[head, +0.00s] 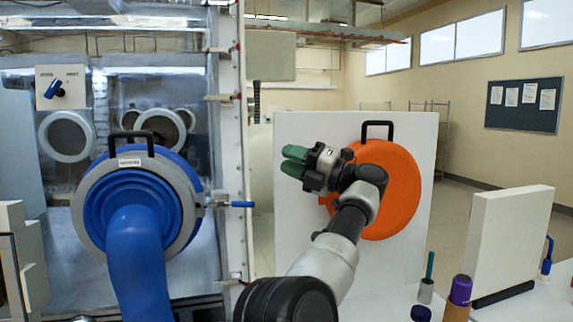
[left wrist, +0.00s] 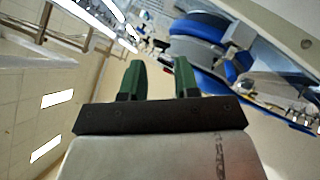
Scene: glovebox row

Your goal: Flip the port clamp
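The glove port (head: 190,205) is a grey ring around a blue cuff, with a blue glove (head: 140,260) hanging from it. A clamp with a blue lever (head: 241,204) sits at the ring's right side; the lever points right, about level. My left gripper (head: 288,162) has green fingertips pointing left. It is up and to the right of the lever, apart from it, in front of an orange disc. In the left wrist view its fingers (left wrist: 158,75) stand apart with nothing between them. The blue port (left wrist: 200,45) shows beyond them. My right gripper is in neither view.
A white panel with the orange disc (head: 395,185) stands behind my left arm. A white block (head: 510,235), a purple bottle (head: 459,292) and a small pen cup (head: 426,290) are at lower right. A blue-handled knob (head: 55,90) is at upper left.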

